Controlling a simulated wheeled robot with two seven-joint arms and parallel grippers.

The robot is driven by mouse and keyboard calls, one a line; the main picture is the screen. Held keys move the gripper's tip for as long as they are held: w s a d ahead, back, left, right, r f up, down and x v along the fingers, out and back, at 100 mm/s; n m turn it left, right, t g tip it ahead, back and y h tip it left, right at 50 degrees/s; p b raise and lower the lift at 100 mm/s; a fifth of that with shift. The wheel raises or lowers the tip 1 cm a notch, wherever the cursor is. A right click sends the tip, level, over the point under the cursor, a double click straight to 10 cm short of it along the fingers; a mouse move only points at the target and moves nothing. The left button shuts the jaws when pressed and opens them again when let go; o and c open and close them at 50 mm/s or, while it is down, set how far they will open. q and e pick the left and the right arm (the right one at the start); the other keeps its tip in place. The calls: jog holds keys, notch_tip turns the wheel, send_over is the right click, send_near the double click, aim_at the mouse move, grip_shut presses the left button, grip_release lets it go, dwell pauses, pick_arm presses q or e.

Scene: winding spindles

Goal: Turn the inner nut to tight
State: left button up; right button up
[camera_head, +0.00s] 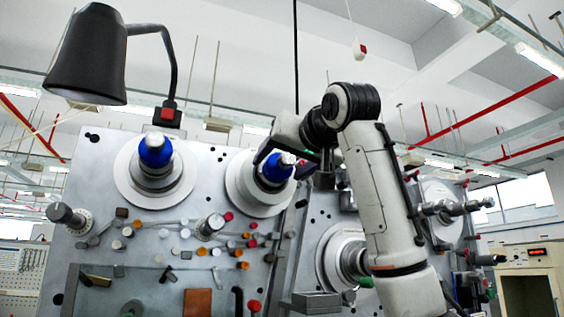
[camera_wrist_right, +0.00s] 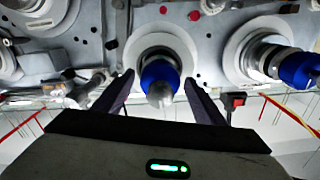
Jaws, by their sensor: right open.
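The inner blue nut (camera_head: 275,170) sits on a spindle with a silver tip, in front of a round white disc, near the middle of the panel. My right gripper (camera_head: 282,160) is open, with a dark finger on each side of this nut. In the right wrist view the nut (camera_wrist_right: 160,74) and its silver tip show between the two spread fingers (camera_wrist_right: 159,82); a gap shows on both sides. A second blue nut (camera_head: 155,151) is on the outer spindle at the left, also seen at the right of the wrist view (camera_wrist_right: 298,70). My left gripper is not in view.
A black lamp (camera_head: 90,55) hangs at upper left, with a red switch (camera_head: 167,113) on its mount. The grey panel (camera_head: 215,275) carries several small rollers and knobs below the spindles. Another spindle with a white disc (camera_head: 335,258) is partly behind my right arm.

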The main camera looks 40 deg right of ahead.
jog(key=c, duration=1.1)
jog(key=shift+o, duration=0.2)
